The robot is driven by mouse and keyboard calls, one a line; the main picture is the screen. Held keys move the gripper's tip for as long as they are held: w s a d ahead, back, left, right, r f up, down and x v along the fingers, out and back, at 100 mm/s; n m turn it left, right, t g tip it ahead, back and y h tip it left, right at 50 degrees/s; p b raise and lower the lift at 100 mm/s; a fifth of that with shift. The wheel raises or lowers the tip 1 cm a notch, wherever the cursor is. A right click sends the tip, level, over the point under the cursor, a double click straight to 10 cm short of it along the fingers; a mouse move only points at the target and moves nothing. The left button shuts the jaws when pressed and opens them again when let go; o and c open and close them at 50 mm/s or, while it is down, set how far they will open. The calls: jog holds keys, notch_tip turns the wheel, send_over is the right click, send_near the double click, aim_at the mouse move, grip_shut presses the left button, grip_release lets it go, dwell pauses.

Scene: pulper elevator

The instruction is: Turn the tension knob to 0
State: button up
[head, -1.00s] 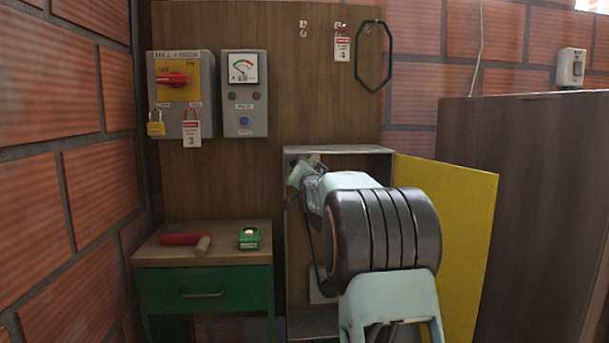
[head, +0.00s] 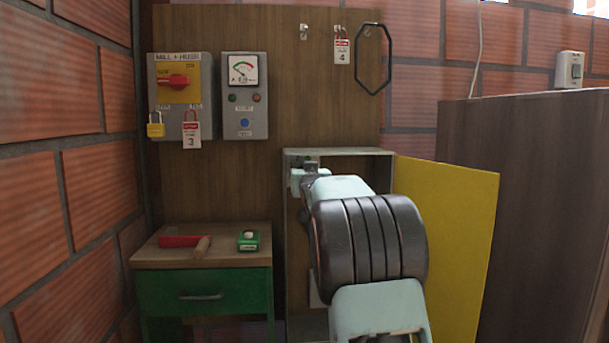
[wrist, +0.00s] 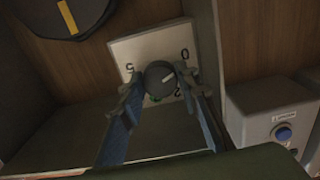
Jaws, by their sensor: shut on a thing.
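The tension knob (wrist: 154,88) is a dark round knob with a white pointer line, on a white plate (wrist: 128,46) marked 5, 0 and 2. In the wrist view its line points right and slightly up, between the 0 and the 2. My gripper (wrist: 160,82) has one finger on each side of the knob and is shut on it. In the head view my gripper (head: 306,178) is inside the open cabinet (head: 340,152), near its upper left; my arm hides the knob there.
The cabinet's yellow door (head: 450,240) stands open on the right. A dark disc with a yellow stripe (wrist: 67,16) is near the plate. A meter box (head: 243,95) and a red switch box (head: 180,90) hang left. A green drawer table (head: 205,290) stands below them.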

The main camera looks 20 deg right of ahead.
dwell(0.4)
jog(key=o, duration=1.2)
jog(key=shift+c, duration=0.2)
jog(key=v, duration=1.2)
